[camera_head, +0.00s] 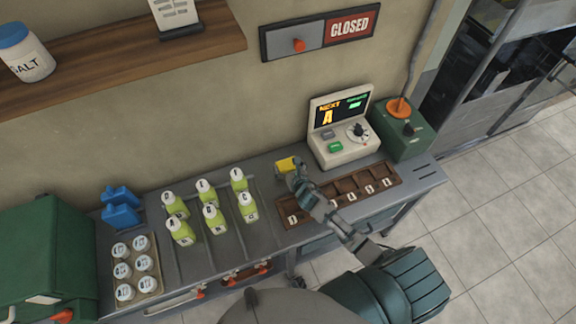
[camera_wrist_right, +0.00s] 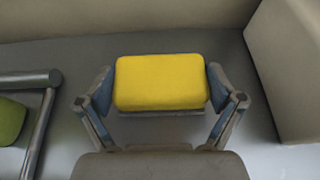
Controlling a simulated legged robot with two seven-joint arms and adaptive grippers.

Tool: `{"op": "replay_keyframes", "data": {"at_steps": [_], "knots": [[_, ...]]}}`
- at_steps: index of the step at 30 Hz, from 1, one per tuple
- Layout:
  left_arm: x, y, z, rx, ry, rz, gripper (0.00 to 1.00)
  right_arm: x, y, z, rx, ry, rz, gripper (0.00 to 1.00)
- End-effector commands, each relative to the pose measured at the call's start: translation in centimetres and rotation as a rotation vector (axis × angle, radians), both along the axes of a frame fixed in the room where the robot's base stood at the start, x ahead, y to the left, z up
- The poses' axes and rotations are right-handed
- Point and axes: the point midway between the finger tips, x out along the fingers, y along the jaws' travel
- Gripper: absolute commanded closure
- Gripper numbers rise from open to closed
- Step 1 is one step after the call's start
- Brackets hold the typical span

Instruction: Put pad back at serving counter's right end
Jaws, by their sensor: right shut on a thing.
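The pad is a yellow block (camera_head: 287,164) with rounded edges, near the wall at the back of the grey serving counter (camera_head: 270,222), just left of the beige console. In the right wrist view the pad (camera_wrist_right: 161,82) sits between the two fingers of my right gripper (camera_wrist_right: 161,90), which is shut on its left and right sides. In the head view my right gripper (camera_head: 294,176) reaches over the counter to the pad. Whether the pad touches the counter I cannot tell. My left gripper does not show.
The beige console (camera_head: 343,130) and a green box with an orange knob (camera_head: 403,128) stand at the counter's right. A brown slotted tray (camera_head: 372,190) lies in front of them. Several green-yellow bottles (camera_head: 212,218) stand in rails left of the pad.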

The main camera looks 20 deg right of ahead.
Motion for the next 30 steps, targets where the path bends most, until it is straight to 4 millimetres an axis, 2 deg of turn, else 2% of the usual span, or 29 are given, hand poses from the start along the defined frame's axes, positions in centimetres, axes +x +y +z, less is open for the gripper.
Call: {"op": "replay_keyframes", "data": {"at_steps": [11,14,17,24,30], "knots": [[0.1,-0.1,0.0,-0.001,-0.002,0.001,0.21,-0.1,0.1,0.1,-0.001,0.0,0.0,0.0],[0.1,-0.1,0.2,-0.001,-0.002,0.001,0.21,-0.7,0.1,0.3,-0.001,0.0,0.001,0.0],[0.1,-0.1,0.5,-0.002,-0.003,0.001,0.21,-2.1,0.1,0.9,-0.003,0.0,0.002,0.0],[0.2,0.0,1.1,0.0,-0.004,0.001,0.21,-7.1,0.5,3.0,-0.002,0.0,0.003,0.0],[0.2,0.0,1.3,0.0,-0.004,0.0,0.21,-10.1,0.6,4.2,-0.002,0.001,0.001,0.0]]}}
